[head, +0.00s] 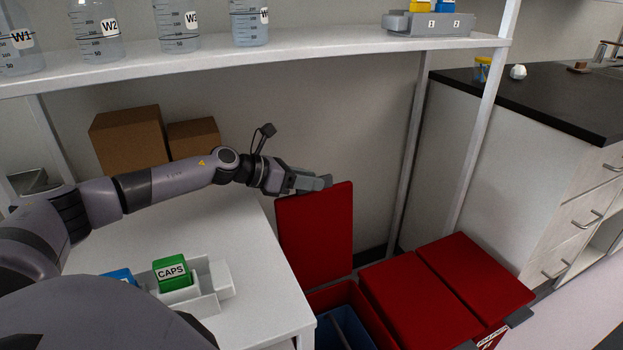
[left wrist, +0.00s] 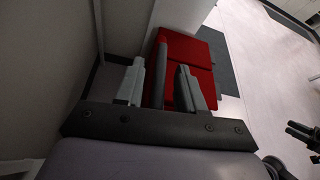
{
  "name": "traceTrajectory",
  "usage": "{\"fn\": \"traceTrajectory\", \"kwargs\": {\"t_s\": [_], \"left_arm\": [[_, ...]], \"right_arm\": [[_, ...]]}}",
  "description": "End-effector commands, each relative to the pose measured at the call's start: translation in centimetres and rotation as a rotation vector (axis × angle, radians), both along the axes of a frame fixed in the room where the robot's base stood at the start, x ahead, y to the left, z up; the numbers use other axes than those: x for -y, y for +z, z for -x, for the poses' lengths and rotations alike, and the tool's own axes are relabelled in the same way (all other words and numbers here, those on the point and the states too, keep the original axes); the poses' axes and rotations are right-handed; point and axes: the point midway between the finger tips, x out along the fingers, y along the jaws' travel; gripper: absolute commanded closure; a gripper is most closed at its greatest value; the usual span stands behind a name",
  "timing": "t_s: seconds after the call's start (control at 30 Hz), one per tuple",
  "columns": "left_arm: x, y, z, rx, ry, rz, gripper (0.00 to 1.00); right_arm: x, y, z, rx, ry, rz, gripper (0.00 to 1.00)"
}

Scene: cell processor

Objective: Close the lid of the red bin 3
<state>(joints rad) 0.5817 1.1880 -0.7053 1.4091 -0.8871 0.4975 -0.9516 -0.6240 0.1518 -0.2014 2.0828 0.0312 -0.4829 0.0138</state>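The open red bin (head: 314,299) stands right of the white table, with something blue inside. Its red lid (head: 317,240) stands upright behind the opening; I take this as bin 3, though no number on it is readable. My left gripper (head: 318,182) is at the top edge of the raised lid. In the left wrist view my left gripper (left wrist: 160,88) has its fingers apart, with a thin dark upright edge between them, likely the lid seen edge-on. I cannot tell whether the fingers touch it.
Two shut red bin lids (head: 412,300) (head: 476,276) lie to the right; red lids also show in the left wrist view (left wrist: 186,55). A green CAPS box (head: 171,272) sits on the table (head: 255,270). Dark parts show at the wrist view's right edge.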

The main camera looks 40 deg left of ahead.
Motion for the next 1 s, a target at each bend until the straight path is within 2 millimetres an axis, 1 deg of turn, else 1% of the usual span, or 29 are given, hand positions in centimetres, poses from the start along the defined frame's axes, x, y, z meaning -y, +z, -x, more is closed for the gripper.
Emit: {"fn": "traceTrajectory", "kwargs": {"t_s": [0.13, 0.43, 0.47, 0.5, 0.57, 0.6, 0.87, 1.0], "left_arm": [[0.4, -0.3, -0.7, 0.001, 0.000, 0.000, 0.62], [0.6, -0.4, -0.9, -0.001, -0.001, 0.000, 0.62], [0.6, -0.4, -0.9, -0.001, -0.001, 0.000, 0.65], [0.6, -0.4, -0.8, -0.001, -0.001, 0.000, 0.78], [0.6, -0.4, -0.9, -0.001, -0.001, 0.000, 0.97], [0.5, -0.4, -0.8, -0.001, -0.001, 0.000, 1.00], [0.7, -0.3, -0.8, 0.000, -0.001, -0.004, 1.00], [1.2, 0.0, -0.5, 0.008, -0.002, -0.018, 1.00]], "right_arm": [[0.1, -0.3, 0.2, -0.009, -0.002, 0.002, 0.57], [0.1, -0.3, 0.2, -0.007, -0.002, 0.001, 0.57], [0.1, -0.2, 0.2, -0.007, -0.002, 0.001, 0.57], [0.1, -0.2, 0.2, -0.006, -0.002, 0.000, 0.57], [0.0, -0.1, 0.2, -0.004, -0.001, -0.001, 0.57], [0.0, -0.1, 0.2, -0.003, -0.001, -0.001, 0.57], [-0.2, 0.3, 0.1, -0.001, 0.002, -0.004, 0.57], [0.0, 0.9, 0.2, -0.003, -0.002, -0.006, 0.57]]}}
